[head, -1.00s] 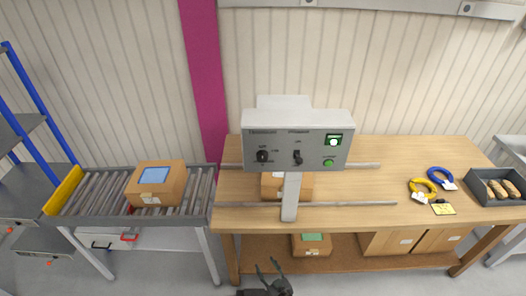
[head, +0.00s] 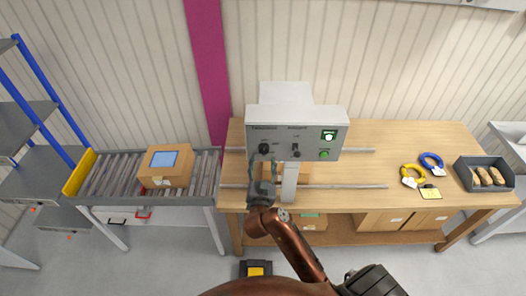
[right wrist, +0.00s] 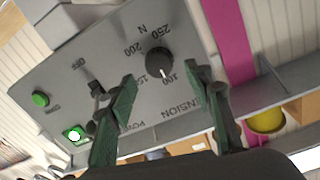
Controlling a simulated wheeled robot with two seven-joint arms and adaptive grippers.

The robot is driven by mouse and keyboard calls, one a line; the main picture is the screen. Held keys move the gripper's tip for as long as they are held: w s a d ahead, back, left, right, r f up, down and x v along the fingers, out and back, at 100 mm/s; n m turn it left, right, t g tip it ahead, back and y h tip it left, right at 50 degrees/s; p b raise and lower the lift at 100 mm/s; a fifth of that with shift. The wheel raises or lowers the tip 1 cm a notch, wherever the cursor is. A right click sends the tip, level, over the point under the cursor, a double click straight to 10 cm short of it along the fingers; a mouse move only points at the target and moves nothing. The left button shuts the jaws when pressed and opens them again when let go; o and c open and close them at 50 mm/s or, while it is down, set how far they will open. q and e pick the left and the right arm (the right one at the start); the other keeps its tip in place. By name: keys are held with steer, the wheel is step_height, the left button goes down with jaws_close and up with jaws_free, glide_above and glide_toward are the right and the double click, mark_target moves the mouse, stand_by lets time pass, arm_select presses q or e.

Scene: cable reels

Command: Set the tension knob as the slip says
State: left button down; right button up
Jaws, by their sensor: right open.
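The grey control box (head: 296,128) stands over the bench, with a black tension knob (head: 264,149) on its left side. In the right wrist view the panel is upside down; the knob (right wrist: 159,60) has a white mark pointing at or near 100, by numbers up to 250. My right gripper (head: 262,168) is open, just below and in front of the knob. In the wrist view its green fingers (right wrist: 160,78) stand apart to either side of the knob; contact cannot be told. A yellow slip (head: 431,192) lies at the bench's right; its writing is too small to read.
The panel also has a black switch (right wrist: 96,87), a green button (right wrist: 40,99) and a lit green display (right wrist: 76,134). Blue (head: 431,161) and yellow (head: 412,174) cable coils and a dark tray (head: 484,174) lie right. A roller conveyor (head: 110,175) carries a carton (head: 167,167) left.

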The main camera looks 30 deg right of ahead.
mark_target(263, 151)
steer(key=shift+p+x, duration=0.4)
steer(key=shift+x, duration=1.95)
steer(key=shift+a, duration=0.1)
steer(key=c, duration=1.2)
